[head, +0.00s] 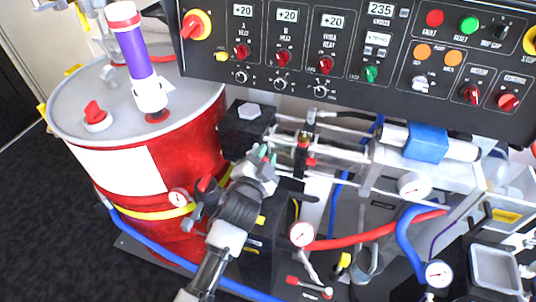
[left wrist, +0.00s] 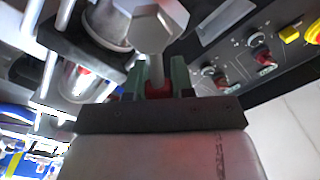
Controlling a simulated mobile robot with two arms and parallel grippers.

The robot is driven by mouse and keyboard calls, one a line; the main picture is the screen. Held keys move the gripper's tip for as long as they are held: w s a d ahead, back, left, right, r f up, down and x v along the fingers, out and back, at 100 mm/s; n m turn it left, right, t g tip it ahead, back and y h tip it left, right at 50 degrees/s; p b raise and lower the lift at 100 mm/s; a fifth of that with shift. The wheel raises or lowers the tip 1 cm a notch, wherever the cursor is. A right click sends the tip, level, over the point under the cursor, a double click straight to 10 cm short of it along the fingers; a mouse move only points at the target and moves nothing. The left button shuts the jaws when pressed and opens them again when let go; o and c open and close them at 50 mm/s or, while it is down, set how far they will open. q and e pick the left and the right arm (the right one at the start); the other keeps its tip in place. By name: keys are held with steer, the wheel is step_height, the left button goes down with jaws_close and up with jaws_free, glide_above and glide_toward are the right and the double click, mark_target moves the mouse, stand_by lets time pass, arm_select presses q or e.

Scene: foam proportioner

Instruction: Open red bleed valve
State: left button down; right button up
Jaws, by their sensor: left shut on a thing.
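My left gripper (head: 267,155) reaches up from the bottom of the head view to the dark pump block beside the red drum. Its green fingertips also show in the left wrist view (left wrist: 160,80). They are shut on a small red part (left wrist: 158,90), which looks like the red bleed valve's handle. A metal stem and a hex-shaped head (left wrist: 153,28) stand just beyond it. In the head view the gripper covers the held part, so I cannot tell the valve's position. My right gripper is in neither view.
The red drum (head: 130,160) with a purple-and-white pump tube (head: 135,55) stands to the left. The black control panel (head: 370,60) hangs above. Gauges (head: 302,234), red and blue hoses (head: 375,237) and metal pipes crowd the right. Dark floor (head: 45,220) is clear at lower left.

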arm_select(q)
steer(key=shift+w+a+r+n+p, duration=0.25)
steer(key=shift+a+n+p, duration=0.45)
steer(key=shift+n, duration=0.75)
steer(key=shift+w+a+r+n+p, duration=0.2)
steer(key=shift+a+n+p, duration=0.5)
steer(key=shift+n, duration=0.7)
steer(key=shift+w+a+r+n+p, duration=0.2)
steer(key=shift+a+n+p, duration=0.3)
steer(key=shift+n+p, duration=0.7)
steer(key=shift+n+b, duration=0.3)
steer(key=shift+n, duration=0.05)
steer(key=c, duration=1)
jaws_free()
steer(key=shift+o, duration=0.2)
steer(key=b+v, duration=0.1)
steer(key=v, duration=1)
steer(key=shift+r, duration=0.1)
